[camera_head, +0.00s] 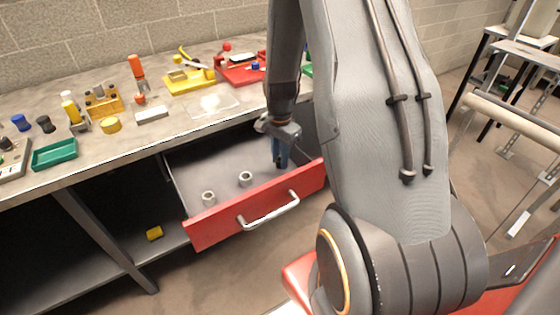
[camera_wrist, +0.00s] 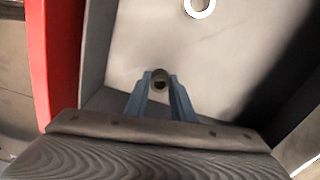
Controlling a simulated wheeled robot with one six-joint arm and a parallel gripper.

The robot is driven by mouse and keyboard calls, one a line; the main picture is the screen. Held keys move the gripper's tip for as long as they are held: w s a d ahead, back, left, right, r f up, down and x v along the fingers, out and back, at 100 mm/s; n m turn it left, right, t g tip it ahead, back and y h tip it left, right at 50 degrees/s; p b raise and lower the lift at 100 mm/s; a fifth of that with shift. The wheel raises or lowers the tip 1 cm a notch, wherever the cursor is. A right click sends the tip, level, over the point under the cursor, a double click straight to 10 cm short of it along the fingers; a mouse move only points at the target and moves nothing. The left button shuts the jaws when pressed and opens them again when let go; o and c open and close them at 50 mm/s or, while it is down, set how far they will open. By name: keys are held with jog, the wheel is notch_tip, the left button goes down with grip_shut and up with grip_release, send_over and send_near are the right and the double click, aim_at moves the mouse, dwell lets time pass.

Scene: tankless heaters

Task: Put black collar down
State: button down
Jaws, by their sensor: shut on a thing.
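My gripper (camera_head: 280,153) points down into the open red-fronted drawer (camera_head: 202,232), near its right end. Its blue fingers (camera_wrist: 160,88) are shut on the black collar (camera_wrist: 159,73), a small dark ring seen between the fingertips in the wrist view. In the head view the black collar (camera_head: 280,163) shows only as a dark spot at the fingertips. I cannot tell whether it touches the drawer floor.
Two light grey collars (camera_head: 209,198) (camera_head: 246,179) stand in the drawer to the left of my gripper; one ring (camera_wrist: 199,5) shows in the wrist view. Drawer walls are close by. The workbench (camera_head: 110,150) above is crowded with tools, a green tray (camera_head: 54,155) and a yellow holder (camera_head: 190,80).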

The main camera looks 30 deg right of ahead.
jog(key=shift+f, duration=0.95)
jog(key=shift+f, duration=0.2)
jog(key=c, duration=1.5)
grip_release()
jog(key=shift+r, duration=0.1)
notch_tip(320, 180, up, 12)
jog(key=b, duration=0.2)
jog(key=s+a+r+n, duration=0.1)
jog(key=s+a+n, duration=0.4)
jog(key=s+a+r+n, duration=0.1)
jog(key=s+a+n, duration=0.4)
jog(key=s+a+r+n, duration=0.2)
jog(key=s+a+n, duration=0.3)
jog(key=shift+s+a+t, duration=0.15)
jog(key=shift+a+t, duration=0.05)
jog(key=shift+t, duration=0.1)
